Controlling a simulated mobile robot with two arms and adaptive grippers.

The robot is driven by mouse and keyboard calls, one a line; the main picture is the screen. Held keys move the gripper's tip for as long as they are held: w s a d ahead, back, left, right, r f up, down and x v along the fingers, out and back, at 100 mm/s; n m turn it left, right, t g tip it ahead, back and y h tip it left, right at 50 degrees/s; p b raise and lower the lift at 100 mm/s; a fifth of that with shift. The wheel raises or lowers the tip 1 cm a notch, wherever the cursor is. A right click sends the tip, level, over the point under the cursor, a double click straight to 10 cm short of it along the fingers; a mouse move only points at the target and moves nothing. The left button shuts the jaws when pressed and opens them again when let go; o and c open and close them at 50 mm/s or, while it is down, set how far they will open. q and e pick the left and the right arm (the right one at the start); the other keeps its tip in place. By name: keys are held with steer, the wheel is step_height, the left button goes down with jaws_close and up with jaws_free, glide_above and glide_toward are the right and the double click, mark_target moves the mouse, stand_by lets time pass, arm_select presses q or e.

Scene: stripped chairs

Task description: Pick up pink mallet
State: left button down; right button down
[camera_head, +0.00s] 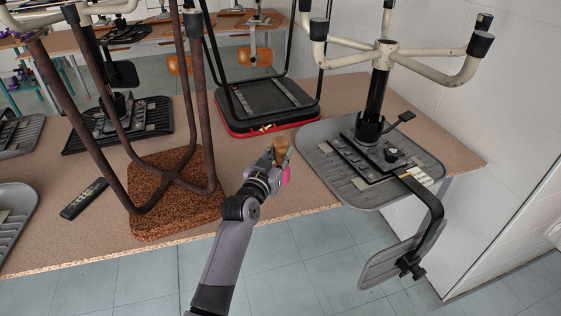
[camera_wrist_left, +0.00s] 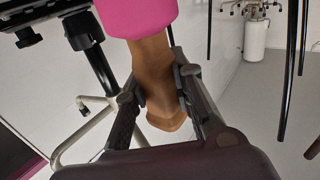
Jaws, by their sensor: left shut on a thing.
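My left gripper (camera_head: 279,160) is shut on the pink mallet (camera_head: 285,176), near the front edge of the table. In the head view a brown wooden part of the mallet shows between the fingers and a small pink part shows at their right. In the left wrist view the mallet's pink part (camera_wrist_left: 138,14) is at the top, and its brown wooden part runs down between the two fingers (camera_wrist_left: 160,98). Much of the mallet is hidden or out of frame. My right gripper is not in view.
The brown table (camera_head: 240,165) carries upturned chairs. A grey chair seat (camera_head: 325,150) with a metal base stands to the right, a brown cork-like seat (camera_head: 170,222) to the left. A dark remote-like object (camera_head: 84,198) lies further left. A black-and-red seat (camera_head: 265,100) is behind.

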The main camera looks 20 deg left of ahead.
arm_select(q)
step_height(320, 180, up, 16)
steer(key=shift+p, duration=0.45)
steer(key=c, duration=1.9)
jaws_free()
jaws_close()
